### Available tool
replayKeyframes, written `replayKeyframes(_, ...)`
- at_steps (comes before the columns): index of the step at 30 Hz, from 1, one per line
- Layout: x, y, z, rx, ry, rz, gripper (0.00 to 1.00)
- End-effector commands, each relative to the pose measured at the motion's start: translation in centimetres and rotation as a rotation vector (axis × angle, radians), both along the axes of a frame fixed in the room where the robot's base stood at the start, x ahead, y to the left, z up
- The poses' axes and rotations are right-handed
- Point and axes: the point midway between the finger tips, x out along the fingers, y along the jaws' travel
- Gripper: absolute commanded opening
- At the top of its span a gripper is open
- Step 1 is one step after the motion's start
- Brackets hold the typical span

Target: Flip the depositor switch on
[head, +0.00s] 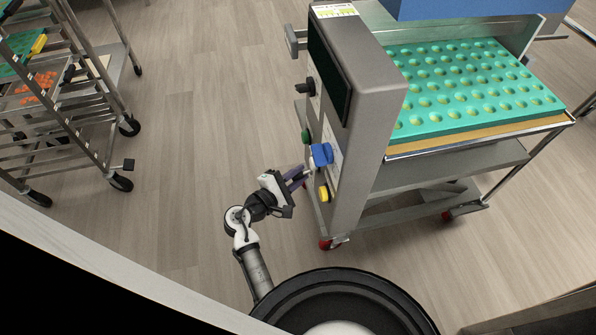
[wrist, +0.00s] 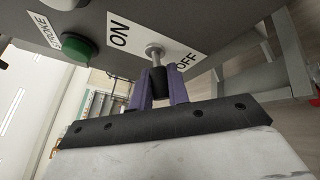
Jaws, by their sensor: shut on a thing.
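The depositor (head: 375,115) stands right of centre in the head view, its control panel facing my arm. My gripper (head: 302,172) is at that panel, just below a blue part (head: 321,154). In the wrist view, the switch (wrist: 154,52) is a metal toggle on a white plate between the ON label (wrist: 118,38) and the OFF label (wrist: 187,60). The purple fingers of my gripper (wrist: 160,82) are shut around its dark tip. The lever points out towards the wrist; I cannot tell which label it leans to.
A green button (wrist: 80,48) sits beside the plate, near a STROKE label (wrist: 75,45). A yellow knob (head: 324,193) is below the gripper on the panel. A teal mould tray (head: 470,85) lies on the depositor. A wheeled rack (head: 75,110) stands at left, with open floor between.

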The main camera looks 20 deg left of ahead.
Motion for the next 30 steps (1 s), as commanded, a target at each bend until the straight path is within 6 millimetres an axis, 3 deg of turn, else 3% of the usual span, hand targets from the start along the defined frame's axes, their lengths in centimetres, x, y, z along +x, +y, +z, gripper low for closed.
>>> replayKeyframes(1, -0.1, 0.1, 1.0, 0.028, 0.021, 0.0, 0.0)
replayKeyframes(12, -0.2, 0.2, 2.5, 0.297, 0.203, 0.001, 0.0)
replayKeyframes(30, 0.0, -0.1, 3.1, 0.607, 0.411, 0.001, 0.0)
